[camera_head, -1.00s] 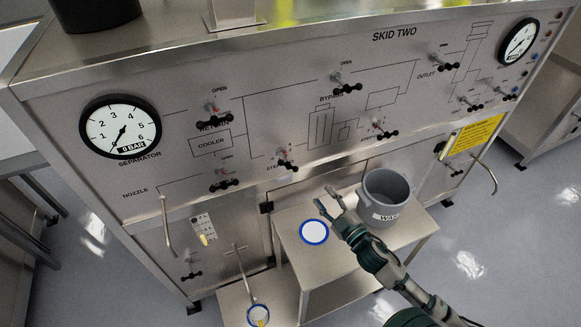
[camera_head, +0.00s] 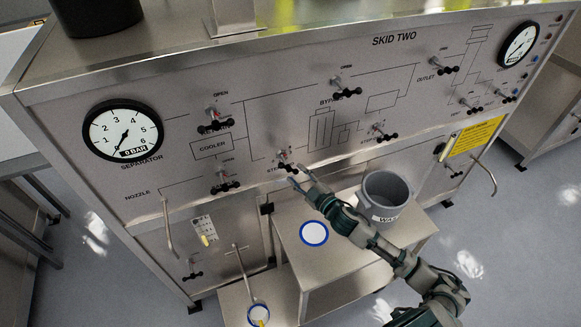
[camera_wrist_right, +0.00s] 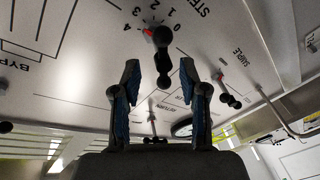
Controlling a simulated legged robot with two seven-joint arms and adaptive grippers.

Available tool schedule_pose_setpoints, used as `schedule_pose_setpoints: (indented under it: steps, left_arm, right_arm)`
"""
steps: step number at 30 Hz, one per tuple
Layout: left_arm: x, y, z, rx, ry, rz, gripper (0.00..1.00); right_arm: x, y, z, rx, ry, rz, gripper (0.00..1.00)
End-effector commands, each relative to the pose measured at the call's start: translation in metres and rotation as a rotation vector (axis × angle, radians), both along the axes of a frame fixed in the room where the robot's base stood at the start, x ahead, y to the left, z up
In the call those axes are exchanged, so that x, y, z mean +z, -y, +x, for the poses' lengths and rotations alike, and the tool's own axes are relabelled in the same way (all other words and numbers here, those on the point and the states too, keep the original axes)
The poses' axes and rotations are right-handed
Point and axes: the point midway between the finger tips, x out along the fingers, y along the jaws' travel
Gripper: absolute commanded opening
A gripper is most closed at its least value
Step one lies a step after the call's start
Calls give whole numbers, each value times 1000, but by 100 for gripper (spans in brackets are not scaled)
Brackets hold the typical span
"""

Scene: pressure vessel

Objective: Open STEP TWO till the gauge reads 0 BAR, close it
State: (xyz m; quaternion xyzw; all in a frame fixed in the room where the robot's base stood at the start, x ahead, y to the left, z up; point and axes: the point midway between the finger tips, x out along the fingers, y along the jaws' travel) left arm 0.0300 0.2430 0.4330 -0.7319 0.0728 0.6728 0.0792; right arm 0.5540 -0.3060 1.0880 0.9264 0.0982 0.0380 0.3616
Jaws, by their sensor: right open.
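The valve labelled STE… (camera_head: 285,165) is on the skid's front panel, low in the middle; the rest of its label is hidden or cut off. In the right wrist view its black ball-ended handle (camera_wrist_right: 166,58) shows before a 0 to 4 scale, with a red mark near the high numbers. My right gripper (camera_head: 298,176) is open and just in front of the handle. In the wrist view its two fingers (camera_wrist_right: 162,92) stand either side of the handle's lower end, apart from it. The separator gauge (camera_head: 122,132) has its needle pointing down-left; its exact reading is too small to tell.
Other black-handled valves (camera_head: 216,118) surround it on the panel. Below, a steel step (camera_head: 345,265) holds a grey bucket (camera_head: 386,195) and a blue-rimmed white disc (camera_head: 314,232). A second gauge (camera_head: 520,44) is at upper right.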

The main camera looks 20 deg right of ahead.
Motion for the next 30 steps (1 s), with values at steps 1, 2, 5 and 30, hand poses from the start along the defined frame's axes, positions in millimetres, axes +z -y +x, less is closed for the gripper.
schedule_pose_setpoints:
  steps: [1, 2, 5, 30]
  left_arm:
    - [3, 0, 0, 0, 0, 0, 40]
    - [3, 0, 0, 0, 0, 0, 40]
    - [5, 0, 0, 0, 1, 0, 40]
    - [8, 1, 1, 0, 1, -1, 40]
  right_arm:
    - [3, -2, 10, 0, 3, 2, 43]
    - [3, -4, 14, 1, 3, 2, 43]
    - [2, -8, 28, 1, 2, -1, 43]
    - [0, -10, 42, 0, -2, -9, 0]
